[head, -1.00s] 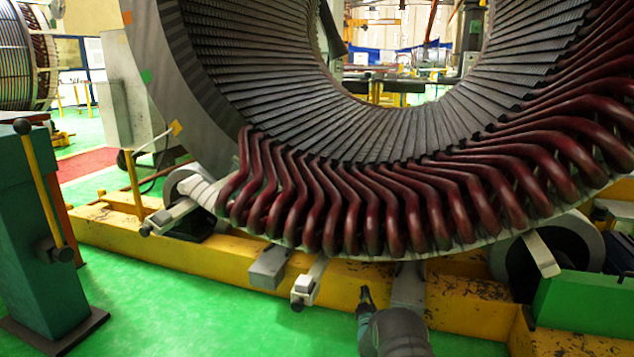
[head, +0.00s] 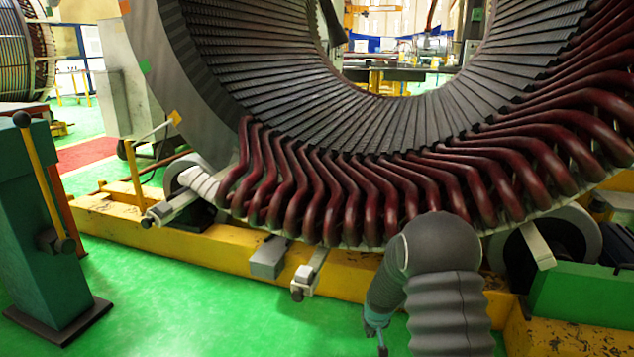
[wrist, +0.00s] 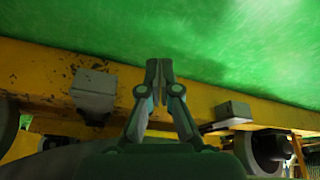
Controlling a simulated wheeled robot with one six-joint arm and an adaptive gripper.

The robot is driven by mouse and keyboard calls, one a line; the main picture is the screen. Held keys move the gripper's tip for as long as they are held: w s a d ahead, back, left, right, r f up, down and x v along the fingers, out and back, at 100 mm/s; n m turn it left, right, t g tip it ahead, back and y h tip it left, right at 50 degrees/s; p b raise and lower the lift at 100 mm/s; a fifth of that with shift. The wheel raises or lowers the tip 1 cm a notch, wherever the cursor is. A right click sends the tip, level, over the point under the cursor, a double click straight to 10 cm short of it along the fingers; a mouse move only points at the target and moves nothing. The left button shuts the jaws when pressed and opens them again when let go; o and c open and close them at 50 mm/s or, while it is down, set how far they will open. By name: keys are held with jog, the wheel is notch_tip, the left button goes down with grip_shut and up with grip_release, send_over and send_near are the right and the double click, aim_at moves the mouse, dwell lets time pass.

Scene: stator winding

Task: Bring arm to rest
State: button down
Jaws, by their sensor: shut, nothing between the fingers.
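My arm shows in the head view at the lower right, a grey ribbed sleeve bent over at the top. My gripper (head: 377,338) hangs at its end, pointing down, in front of the yellow base beam and over the green floor. In the wrist view my gripper (wrist: 158,68) has its two fingers together with nothing between them. The large stator ring (head: 190,110) stands behind, with dark red winding coils (head: 330,200) along its lower edge. My arm hides part of the coils and the beam.
The yellow base beam (head: 120,235) runs below the stator. Grey blocks (head: 270,258) stick out from it. A teal post (head: 40,230) with a yellow lever stands at the left. A roller (head: 545,255) supports the ring at the right. Green floor (head: 190,310) is open at front left.

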jog(key=s+r+m+t+p, duration=0.1)
jog(key=s+r+p, duration=0.4)
jog(key=s+r, duration=3.3)
jog(key=shift+s+r, duration=0.3)
jog(key=shift+s, duration=0.15)
